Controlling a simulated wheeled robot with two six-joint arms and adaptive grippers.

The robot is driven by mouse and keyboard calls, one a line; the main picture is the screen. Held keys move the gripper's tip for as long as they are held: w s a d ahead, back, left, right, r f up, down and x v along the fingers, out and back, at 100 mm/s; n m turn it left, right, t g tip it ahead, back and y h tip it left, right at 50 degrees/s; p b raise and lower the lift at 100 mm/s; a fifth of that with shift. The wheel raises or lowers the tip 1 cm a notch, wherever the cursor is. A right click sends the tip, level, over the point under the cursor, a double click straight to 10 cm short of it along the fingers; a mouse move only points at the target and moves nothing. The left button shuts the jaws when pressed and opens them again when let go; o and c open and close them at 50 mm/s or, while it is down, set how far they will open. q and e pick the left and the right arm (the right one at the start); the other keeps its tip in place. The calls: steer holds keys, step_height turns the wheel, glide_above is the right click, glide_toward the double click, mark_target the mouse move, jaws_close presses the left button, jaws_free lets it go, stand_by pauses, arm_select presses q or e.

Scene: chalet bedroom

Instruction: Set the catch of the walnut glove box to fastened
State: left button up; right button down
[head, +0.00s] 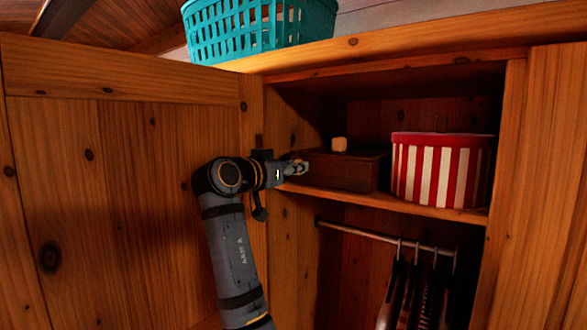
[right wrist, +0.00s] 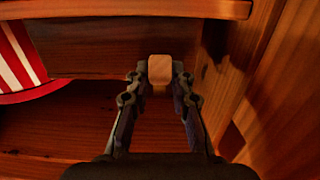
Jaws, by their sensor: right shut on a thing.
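The walnut glove box (head: 345,174) is a dark brown box on the wardrobe shelf, and its lid looks down. A small pale block (head: 339,144) shows at its top in the head view. My right gripper (head: 304,168) is at the left part of the box's front. In the right wrist view the gripper (right wrist: 160,84) is shut on a small tan wooden piece (right wrist: 160,69), which looks like the catch. The box front (right wrist: 90,48) is behind it. The fingers hide part of the catch, so I cannot tell its setting. My left gripper is not in view.
A red and white striped round box (head: 440,168) stands right of the glove box on the shelf (head: 420,206). Hangers hang from a rail (head: 375,234) below. The wardrobe door (head: 130,190) stands open at left. A teal basket (head: 262,30) sits on top.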

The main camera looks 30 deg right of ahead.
mark_target(297, 154)
steer(key=shift+d+r+g+y, duration=0.1)
steer(key=shift+r+g+y, duration=0.4)
steer(key=shift+y, duration=0.3)
steer(key=y, duration=0.1)
steer(key=r+g+y, duration=0.1)
steer(key=y, duration=0.1)
steer(key=shift+w+d, duration=0.1)
steer(key=shift+d, duration=0.2)
steer(key=shift+d+r+g+y, duration=0.2)
steer(key=shift+g+y, duration=0.1)
steer(key=shift+y, duration=0.4)
steer(key=shift+w+d+r+g+y+b, duration=0.2)
steer(key=shift+g+y+b, duration=0.1)
steer(key=shift+y+b, duration=0.5)
steer(key=c, duration=1.2)
jaws_free()
steer(key=shift+o, duration=0.2)
